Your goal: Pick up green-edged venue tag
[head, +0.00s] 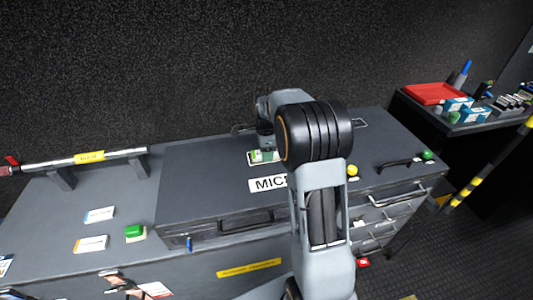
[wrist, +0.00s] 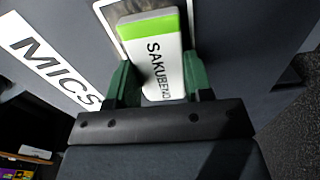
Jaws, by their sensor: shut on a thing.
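A pale-framed patch (wrist: 112,12) lies behind the tag. I cannot tell whether the tag touches the surface.
Two white cards (head: 99,215) (head: 91,244) and a green block (head: 135,231) lie on the left counter. A yellow knob (head: 352,170) and a green knob (head: 427,155) are on the right. A red tray (head: 433,93) stands on the far-right table. The case top's left part is clear.

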